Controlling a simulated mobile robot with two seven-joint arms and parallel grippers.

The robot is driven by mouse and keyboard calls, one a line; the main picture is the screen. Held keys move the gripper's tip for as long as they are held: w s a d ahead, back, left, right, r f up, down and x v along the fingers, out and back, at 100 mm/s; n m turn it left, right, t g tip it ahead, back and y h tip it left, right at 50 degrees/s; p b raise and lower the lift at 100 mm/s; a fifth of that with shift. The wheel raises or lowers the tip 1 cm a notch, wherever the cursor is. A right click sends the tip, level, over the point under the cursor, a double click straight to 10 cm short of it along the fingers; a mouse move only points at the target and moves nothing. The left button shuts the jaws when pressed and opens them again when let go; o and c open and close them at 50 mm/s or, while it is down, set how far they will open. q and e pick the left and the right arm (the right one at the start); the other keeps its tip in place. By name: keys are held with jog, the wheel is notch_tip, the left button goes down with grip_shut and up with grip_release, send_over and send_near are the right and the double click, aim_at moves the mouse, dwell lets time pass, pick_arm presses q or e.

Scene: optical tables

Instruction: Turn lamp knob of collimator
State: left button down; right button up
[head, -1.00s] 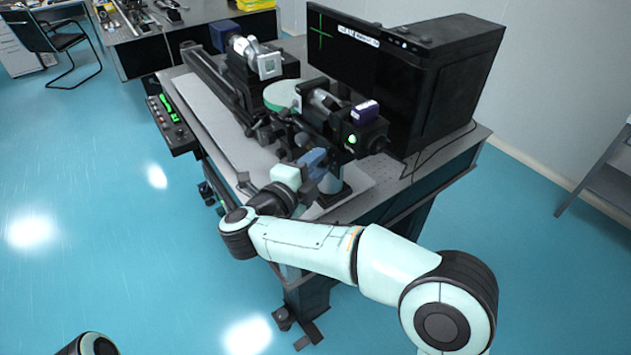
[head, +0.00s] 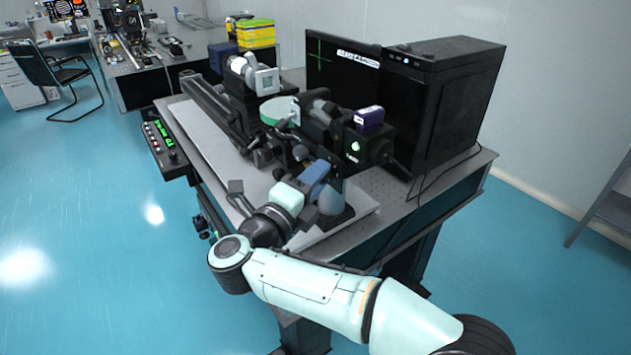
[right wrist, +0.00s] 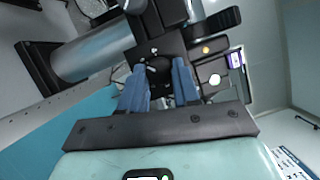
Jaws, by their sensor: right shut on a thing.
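The collimator (head: 348,136) is a black assembly with a lit green spot and a purple-topped box, near the front right of the optical table. My right gripper (head: 318,171) reaches its lower side from the front. In the right wrist view, the blue fingers of my right gripper (right wrist: 160,76) stand on both sides of a small dark knob (right wrist: 158,66) under the collimator's black body. They are shut on this knob, which they partly hide. In the head view the knob is hidden behind the fingers. My left gripper is not in view.
A grey post (head: 331,196) stands close beside my right gripper. A monitor (head: 341,65) and a black computer case (head: 447,100) stand behind the collimator. A control box (head: 165,148) with green lights hangs at the table's left edge.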

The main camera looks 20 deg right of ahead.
jog(key=o, duration=1.1)
jog(key=shift+c, duration=0.2)
jog(key=shift+a, duration=0.1)
jog(key=r+v, duration=0.1)
jog(key=v, duration=1.2)
jog(key=shift+s+f+b, duration=0.15)
jog(key=shift+f+b, duration=0.15)
jog(key=shift+f, duration=0.2)
jog(key=shift+a, duration=0.1)
